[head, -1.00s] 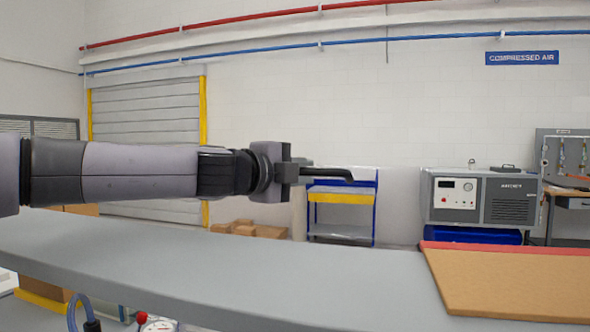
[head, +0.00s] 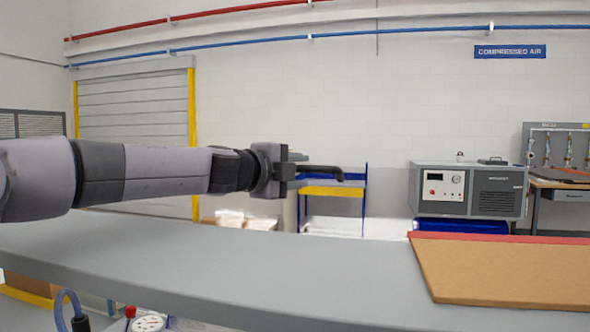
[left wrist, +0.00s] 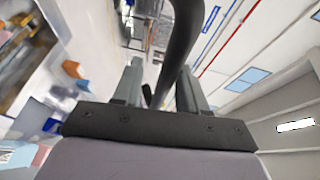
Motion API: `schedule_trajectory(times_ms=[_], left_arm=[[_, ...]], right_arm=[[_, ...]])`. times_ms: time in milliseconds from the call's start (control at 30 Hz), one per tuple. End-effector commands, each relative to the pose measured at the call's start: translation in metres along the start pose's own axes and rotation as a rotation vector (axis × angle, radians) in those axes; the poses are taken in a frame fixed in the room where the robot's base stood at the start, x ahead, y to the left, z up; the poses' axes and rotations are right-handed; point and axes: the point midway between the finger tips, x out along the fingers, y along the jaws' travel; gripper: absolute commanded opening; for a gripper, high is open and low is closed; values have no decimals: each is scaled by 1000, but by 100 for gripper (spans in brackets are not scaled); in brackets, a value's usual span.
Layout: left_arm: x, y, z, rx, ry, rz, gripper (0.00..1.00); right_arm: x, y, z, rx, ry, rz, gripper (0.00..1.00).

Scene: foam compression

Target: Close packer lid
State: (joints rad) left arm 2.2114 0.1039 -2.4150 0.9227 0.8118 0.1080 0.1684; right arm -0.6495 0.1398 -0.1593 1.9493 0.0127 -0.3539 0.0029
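I cannot tell whether the slab is the packer's lid or a table. My right gripper is out of view.
A brown board with a red edge (head: 500,270) lies on the slab's right end. A gauge (head: 147,322) and a blue hose (head: 66,300) show below its near edge. Behind are a blue-and-yellow cart (head: 333,192) and a grey machine (head: 468,190). The slab's middle is clear.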

Motion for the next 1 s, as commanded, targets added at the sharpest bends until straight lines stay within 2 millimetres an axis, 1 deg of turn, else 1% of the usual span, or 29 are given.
schedule_trajectory(times_ms=[233, 367, 467, 800, 1000], left_arm=[[-1, -2, 1, -1, -3, -4, 42], [-7, -2, 3, -2, -6, -4, 42], [-16, -1, 2, -2, -4, -4, 42], [-54, 0, 2, -2, -3, -2, 42], [-68, 2, 2, -2, -5, 2, 42]], right_arm=[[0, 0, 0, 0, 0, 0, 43], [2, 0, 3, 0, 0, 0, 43], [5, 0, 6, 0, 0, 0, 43], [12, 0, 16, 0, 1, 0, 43], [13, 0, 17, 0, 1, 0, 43]])
